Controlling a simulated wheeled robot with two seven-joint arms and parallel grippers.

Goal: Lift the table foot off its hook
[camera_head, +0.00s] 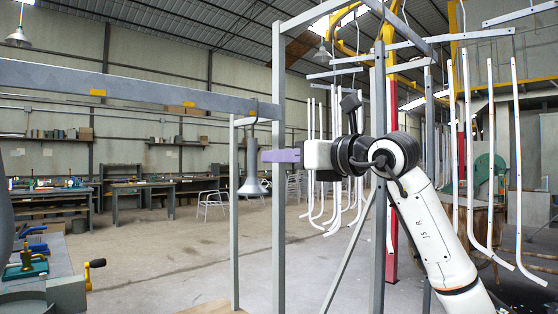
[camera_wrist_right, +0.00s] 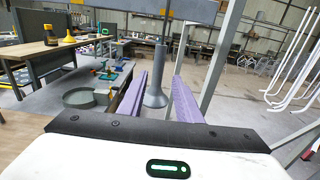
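The table foot (camera_head: 252,172) is a grey stem with a flared, cone-like base. It hangs upright from a dark hook (camera_head: 254,108) on the long grey beam. In the right wrist view the table foot (camera_wrist_right: 157,75) shows in the gap between the fingers, beyond their tips. My right gripper (camera_head: 266,156) has light purple fingers and points left at the stem, with its tips just right of it in the head view. It is open and empty in the right wrist view (camera_wrist_right: 160,76). My left gripper is not in view.
The grey beam (camera_head: 130,84) runs across the left, above the foot. Upright grey posts (camera_head: 279,200) stand close by the right gripper. Bent white chair frames (camera_head: 470,150) hang at the right. A workbench (camera_head: 40,275) with tools is at the lower left. Open floor (camera_head: 150,260) lies between.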

